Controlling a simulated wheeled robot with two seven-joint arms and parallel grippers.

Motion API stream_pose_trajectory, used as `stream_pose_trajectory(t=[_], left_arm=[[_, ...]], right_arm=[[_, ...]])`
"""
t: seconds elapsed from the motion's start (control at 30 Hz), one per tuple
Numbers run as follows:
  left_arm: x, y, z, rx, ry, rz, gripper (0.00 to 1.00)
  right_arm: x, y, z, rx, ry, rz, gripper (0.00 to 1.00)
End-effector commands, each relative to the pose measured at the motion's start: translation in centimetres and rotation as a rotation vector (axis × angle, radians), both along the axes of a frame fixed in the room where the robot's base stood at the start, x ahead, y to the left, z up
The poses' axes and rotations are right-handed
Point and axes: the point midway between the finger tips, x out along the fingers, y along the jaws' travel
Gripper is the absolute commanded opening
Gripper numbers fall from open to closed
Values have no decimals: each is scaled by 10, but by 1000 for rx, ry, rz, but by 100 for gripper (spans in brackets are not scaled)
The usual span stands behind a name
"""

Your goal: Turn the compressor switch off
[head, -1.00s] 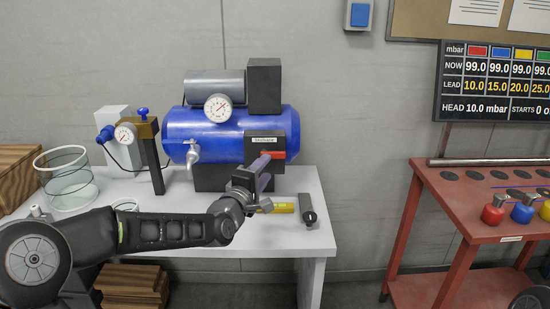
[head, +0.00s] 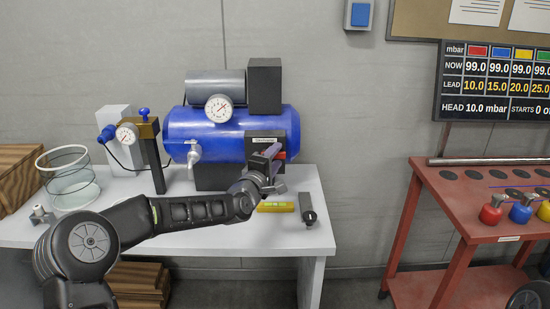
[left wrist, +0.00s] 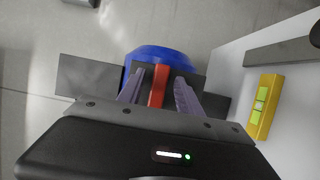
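The compressor (head: 205,128) is a blue tank on the white table, with a dark switch box (head: 264,134) on its right front. The red switch (head: 282,156) on this box shows only in part behind my left gripper (head: 272,153). In the left wrist view the red switch (left wrist: 157,86) is a red bar standing between the two purple-grey fingers of my left gripper (left wrist: 158,92). The fingers are apart, with a gap visible on each side of the bar. Whether the tips touch the box cannot be told. My right gripper is not in view.
A yellow level (head: 276,207) and a dark tool (head: 307,209) lie on the white table (head: 225,235) below the gripper. A red cart (head: 450,195) stands right, across a gap.

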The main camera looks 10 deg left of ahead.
Motion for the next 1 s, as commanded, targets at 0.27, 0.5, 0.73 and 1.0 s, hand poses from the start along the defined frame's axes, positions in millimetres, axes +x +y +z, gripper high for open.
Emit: stream_pose_trajectory(t=[0.27,0.5,0.73,1.0], left_arm=[[0,0,0,0,0,0,19],[0,0,0,0,0,0,0],[0,0,0,0,0,0,0],[0,0,0,16,4,0,0]], right_arm=[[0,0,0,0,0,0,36],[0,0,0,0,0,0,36],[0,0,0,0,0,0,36],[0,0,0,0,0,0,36]])
